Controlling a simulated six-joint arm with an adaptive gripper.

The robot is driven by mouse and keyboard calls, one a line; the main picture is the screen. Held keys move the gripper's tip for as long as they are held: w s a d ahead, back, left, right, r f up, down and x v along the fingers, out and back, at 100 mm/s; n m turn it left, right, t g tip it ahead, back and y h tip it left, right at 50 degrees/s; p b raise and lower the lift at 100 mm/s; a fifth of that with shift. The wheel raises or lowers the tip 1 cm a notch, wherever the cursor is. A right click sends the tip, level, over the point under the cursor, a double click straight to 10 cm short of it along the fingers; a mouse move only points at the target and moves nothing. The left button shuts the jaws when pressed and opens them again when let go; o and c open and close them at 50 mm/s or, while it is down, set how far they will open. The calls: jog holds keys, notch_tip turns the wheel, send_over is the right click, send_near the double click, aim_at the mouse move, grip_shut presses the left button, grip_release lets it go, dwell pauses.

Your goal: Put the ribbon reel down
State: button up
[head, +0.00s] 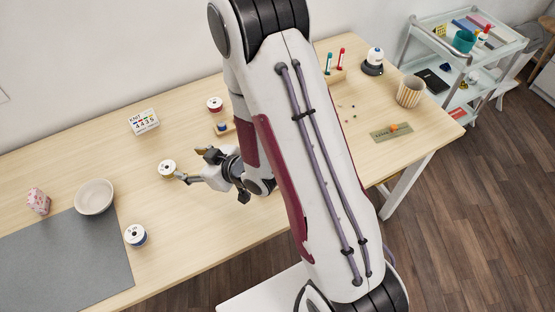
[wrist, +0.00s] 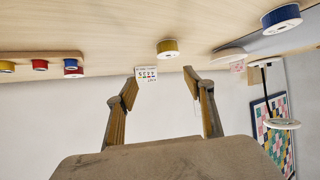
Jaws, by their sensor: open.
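A reel with white ends and a yellow winding (head: 167,168) stands upright on the bare wooden table. In the wrist view the yellow reel (wrist: 167,50) is on the table ahead of and between the fingertips, apart from them. My gripper (head: 191,165) is just right of this reel, with its fingers spread; they show open and empty in the wrist view (wrist: 161,84). A blue reel (head: 135,236) stands by the grey mat's right edge. A red reel (head: 214,103) and another blue reel (head: 222,128) are farther back, the latter partly hidden by my arm.
A grey mat (head: 65,262) covers the front left, with a white bowl (head: 94,198) at its back edge and a pink patterned item (head: 38,201) beside it. A small printed card (head: 144,121) stands at the back. A striped cup (head: 410,91) is at right. Bare table surrounds the yellow reel.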

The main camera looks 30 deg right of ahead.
jog(key=s+d+r+m+g+h, duration=0.1)
jog(key=s+d+r+m+h, duration=0.15)
jog(key=d+r, duration=0.45)
jog(key=s+d+r+m+g+h, duration=0.1)
jog(key=s+d+r+h, duration=0.3)
jog(key=r, duration=0.6)
jog(key=s+r+m+g, duration=0.1)
jog(key=s+r, duration=0.3)
jog(key=s, duration=0.5)
jog(key=s+r+m+g, duration=0.1)
jog(key=s+r, duration=0.3)
jog(key=s, duration=0.6)
jog(key=shift+s+d+m+g+y, duration=0.35)
jog(key=shift+d+m, duration=0.1)
jog(key=shift+m, duration=0.1)
jog(key=shift+o, duration=0.7)
jog(key=shift+w+r, duration=0.1)
jog(key=shift+w, duration=0.05)
